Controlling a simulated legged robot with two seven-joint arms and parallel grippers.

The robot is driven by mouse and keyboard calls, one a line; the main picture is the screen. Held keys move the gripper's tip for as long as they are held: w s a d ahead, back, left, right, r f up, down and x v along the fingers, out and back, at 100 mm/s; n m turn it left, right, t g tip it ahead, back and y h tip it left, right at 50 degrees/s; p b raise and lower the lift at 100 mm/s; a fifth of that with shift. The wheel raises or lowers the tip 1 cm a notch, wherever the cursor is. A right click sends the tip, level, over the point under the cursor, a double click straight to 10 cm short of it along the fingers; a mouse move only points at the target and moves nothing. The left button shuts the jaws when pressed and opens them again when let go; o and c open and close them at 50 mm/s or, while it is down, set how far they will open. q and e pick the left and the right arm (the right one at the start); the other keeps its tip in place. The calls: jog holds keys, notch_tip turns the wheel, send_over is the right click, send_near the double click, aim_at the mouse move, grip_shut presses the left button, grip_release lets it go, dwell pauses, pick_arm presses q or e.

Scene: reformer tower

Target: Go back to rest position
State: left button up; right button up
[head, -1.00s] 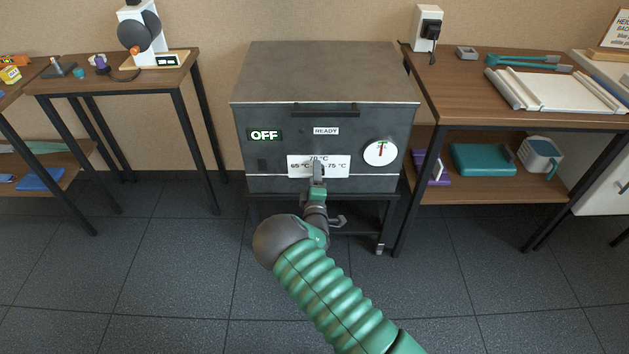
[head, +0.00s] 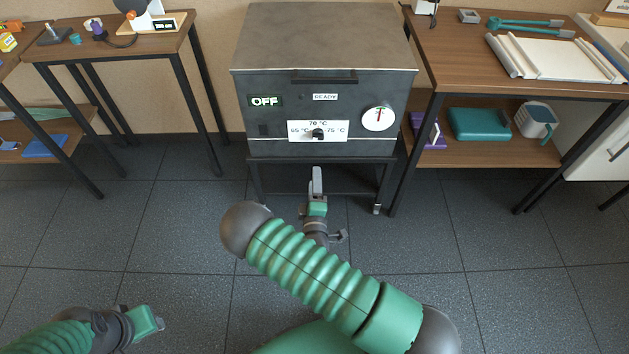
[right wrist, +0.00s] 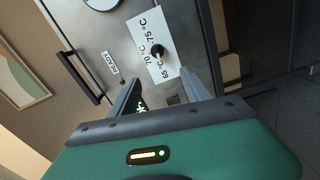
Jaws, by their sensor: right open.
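My right gripper (head: 316,178) is in front of and below the face of a dark grey oven-like box (head: 322,78), clear of it. In the right wrist view its two fingers (right wrist: 161,80) stand apart with nothing between them, facing the box's panel. The panel's black knob (head: 318,134) sits on a white temperature plate (head: 340,128) and is free of the gripper. My left gripper (head: 150,320) is low at the left of the head view, over the floor; its fingers do not show clearly.
The box has a handle (head: 324,77), an OFF display (head: 265,101) and a round dial (head: 379,118). It stands on a black frame between a left table (head: 105,47) and a right table (head: 455,60) with a lower shelf. The floor in front is clear.

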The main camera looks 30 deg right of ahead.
jog(key=s+a+r+m+g+y, duration=0.3)
jog(key=s+a+m+g+y, duration=0.2)
jog(key=a+m+g+y, duration=0.4)
jog(key=s+a+r+m+g+p, duration=0.1)
jog(key=s+r+g, duration=0.1)
jog(key=s+r, duration=0.35)
jog(key=s+a+r+g, duration=0.2)
jog(key=s+r, duration=0.1)
jog(key=s, duration=0.6)
jog(key=w+p+v, duration=0.2)
jog(key=p+v, duration=1)
jog(key=p, duration=0.1)
jog(key=w+r+p+v, duration=0.1)
jog(key=w+p+v, duration=0.2)
jog(key=p+v, duration=1)
jog(key=shift+w+d+r+p, duration=0.3)
jog(key=shift+w+r+p, duration=0.1)
jog(key=shift+w, duration=0.1)
